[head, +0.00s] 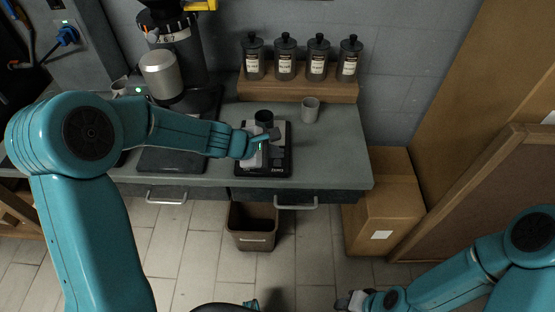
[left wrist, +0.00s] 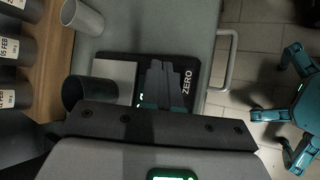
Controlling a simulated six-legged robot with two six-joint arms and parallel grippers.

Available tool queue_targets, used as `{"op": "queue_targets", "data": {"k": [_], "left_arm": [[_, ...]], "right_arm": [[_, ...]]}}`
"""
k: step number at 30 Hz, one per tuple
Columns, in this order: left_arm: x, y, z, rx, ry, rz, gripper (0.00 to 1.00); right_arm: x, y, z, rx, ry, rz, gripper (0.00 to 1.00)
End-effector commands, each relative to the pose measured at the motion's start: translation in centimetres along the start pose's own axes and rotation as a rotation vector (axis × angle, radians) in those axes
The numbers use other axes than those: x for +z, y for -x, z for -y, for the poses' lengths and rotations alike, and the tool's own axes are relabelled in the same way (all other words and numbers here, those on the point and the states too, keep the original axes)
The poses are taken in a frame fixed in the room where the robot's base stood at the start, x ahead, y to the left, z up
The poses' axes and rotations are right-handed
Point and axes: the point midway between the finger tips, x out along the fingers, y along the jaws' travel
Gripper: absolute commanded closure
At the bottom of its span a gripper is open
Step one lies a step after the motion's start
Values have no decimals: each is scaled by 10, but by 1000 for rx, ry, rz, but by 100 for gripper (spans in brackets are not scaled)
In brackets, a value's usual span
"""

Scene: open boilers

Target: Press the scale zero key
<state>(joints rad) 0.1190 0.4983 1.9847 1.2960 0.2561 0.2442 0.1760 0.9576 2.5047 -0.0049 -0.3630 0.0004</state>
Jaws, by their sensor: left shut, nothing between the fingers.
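The black scale (head: 282,165) with a pale weighing plate (left wrist: 112,70) sits on the grey counter near its front edge. White ZERO lettering (head: 278,170) is on the scale's front strip; it also shows in the left wrist view (left wrist: 187,80). My left gripper (head: 272,134) is shut and empty, over the scale. In the left wrist view its fingers (left wrist: 166,82) appear over the dark part between plate and lettering, hiding some of it. I cannot tell whether they touch the scale. My right gripper (head: 350,300) is low at the bottom edge; its jaws are unclear.
A dark cup (head: 264,117) stands at the scale's back edge, with a pale cup (head: 310,109) to its right. Several labelled jars (head: 285,57) stand on a wooden shelf behind. A bin (head: 252,240) and drawer handles are below the counter front. The counter right of the scale is clear.

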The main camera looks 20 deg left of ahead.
Motion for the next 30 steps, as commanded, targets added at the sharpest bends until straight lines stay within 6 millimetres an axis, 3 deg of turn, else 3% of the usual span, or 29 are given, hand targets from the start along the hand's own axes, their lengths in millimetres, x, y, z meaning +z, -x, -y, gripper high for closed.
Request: {"op": "queue_targets", "data": {"k": [11,30], "left_arm": [[22,30,-22,1,-1,0,100],[21,29,-22,0,1,0,100]], "right_arm": [[1,36,13,0,0,0,57],[1,36,13,0,0,0,57]]}}
